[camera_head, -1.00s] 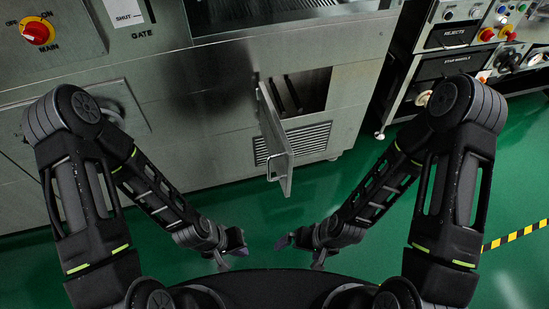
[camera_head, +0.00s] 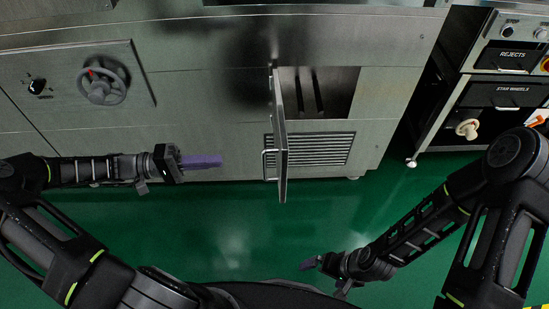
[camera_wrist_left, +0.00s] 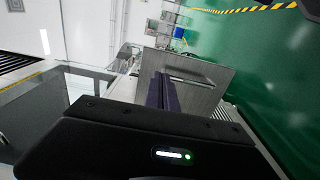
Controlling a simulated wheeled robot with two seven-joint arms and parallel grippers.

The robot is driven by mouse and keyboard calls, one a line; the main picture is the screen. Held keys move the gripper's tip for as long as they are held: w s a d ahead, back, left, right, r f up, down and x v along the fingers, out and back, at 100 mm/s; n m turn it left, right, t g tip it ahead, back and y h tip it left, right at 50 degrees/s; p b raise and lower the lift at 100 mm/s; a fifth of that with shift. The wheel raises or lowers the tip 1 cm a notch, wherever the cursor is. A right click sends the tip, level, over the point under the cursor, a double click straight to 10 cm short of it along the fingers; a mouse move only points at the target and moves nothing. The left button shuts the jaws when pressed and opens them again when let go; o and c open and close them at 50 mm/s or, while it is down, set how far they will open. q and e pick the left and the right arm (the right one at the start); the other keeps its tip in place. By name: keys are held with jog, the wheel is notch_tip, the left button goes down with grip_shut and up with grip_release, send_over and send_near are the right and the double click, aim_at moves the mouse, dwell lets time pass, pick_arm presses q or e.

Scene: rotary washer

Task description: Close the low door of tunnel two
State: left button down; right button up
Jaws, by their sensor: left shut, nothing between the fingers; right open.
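The low door (camera_head: 281,135) is a metal panel standing open, swung out toward me from the left edge of a dark opening (camera_head: 318,92) low in the steel machine. It has a bar handle on its left face. My left gripper (camera_head: 218,161) is shut and empty, left of the door and apart from it, its purple fingers pointing right. In the left wrist view the shut fingers (camera_wrist_left: 161,92) point at the door panel (camera_wrist_left: 196,85), with its handle beyond them. My right gripper (camera_head: 306,265) is open and empty, low over the floor, right of and nearer than the door.
A vented grille (camera_head: 325,149) sits below the opening. A handwheel (camera_head: 103,84) and a black knob (camera_head: 37,87) are on the machine front at left. A cabinet with drawers (camera_head: 505,95) stands at right. The green floor (camera_head: 235,220) before the door is clear.

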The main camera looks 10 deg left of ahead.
pick_arm(q)
jog(key=shift+d, duration=0.1)
jog(key=x, duration=1.4)
jog(key=shift+b, duration=0.45)
jog(key=shift+d, duration=0.15)
